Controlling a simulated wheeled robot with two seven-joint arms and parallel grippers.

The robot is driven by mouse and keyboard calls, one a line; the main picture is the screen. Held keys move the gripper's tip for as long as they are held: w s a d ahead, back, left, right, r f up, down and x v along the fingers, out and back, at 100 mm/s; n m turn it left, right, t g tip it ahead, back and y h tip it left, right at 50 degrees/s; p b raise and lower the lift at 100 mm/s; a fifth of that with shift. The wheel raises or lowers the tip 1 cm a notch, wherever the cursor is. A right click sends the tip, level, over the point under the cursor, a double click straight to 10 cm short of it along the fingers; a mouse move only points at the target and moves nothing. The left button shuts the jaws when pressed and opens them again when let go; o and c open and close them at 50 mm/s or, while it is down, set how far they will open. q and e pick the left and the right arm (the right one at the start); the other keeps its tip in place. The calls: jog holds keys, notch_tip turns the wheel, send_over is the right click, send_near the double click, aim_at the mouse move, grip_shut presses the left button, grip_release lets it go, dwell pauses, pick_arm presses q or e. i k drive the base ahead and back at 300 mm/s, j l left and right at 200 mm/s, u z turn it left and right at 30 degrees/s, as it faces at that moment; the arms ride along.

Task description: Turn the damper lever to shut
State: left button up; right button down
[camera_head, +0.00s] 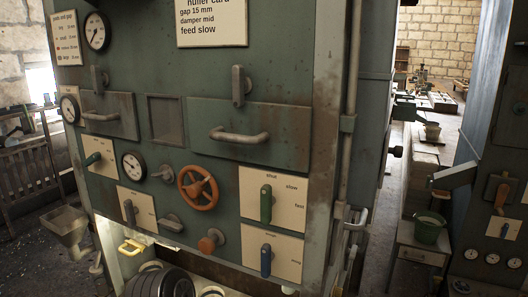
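I cannot tell for sure which lever is the damper lever, as most plate labels are too small to read. A green lever (266,204) points upright on a cream plate (290,198) whose words look like "shut", "slow" and "feed". Below it, a blue lever (266,260) stands upright on another cream plate (289,255). A grey lever (130,212) stands nearly upright on a plate at lower left. A teal lever (93,158) lies slanted on a plate further up. Neither gripper shows in the view.
An orange handwheel (198,188), a brown knob (210,241) and a drawer handle (239,135) stick out of the green machine front. A card (211,22) reads "damper mid, feed slow". Dark ribbed round parts (160,284) are at the bottom. A green bucket (428,228) stands right.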

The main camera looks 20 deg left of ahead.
aim_at(95, 157)
jog(key=u, duration=1.7)
jog(key=i+j, duration=0.5)
jog(key=j, duration=0.15)
jog(key=i+j, duration=0.55)
jog(key=j, duration=0.15)
jog(key=z, duration=1.2)
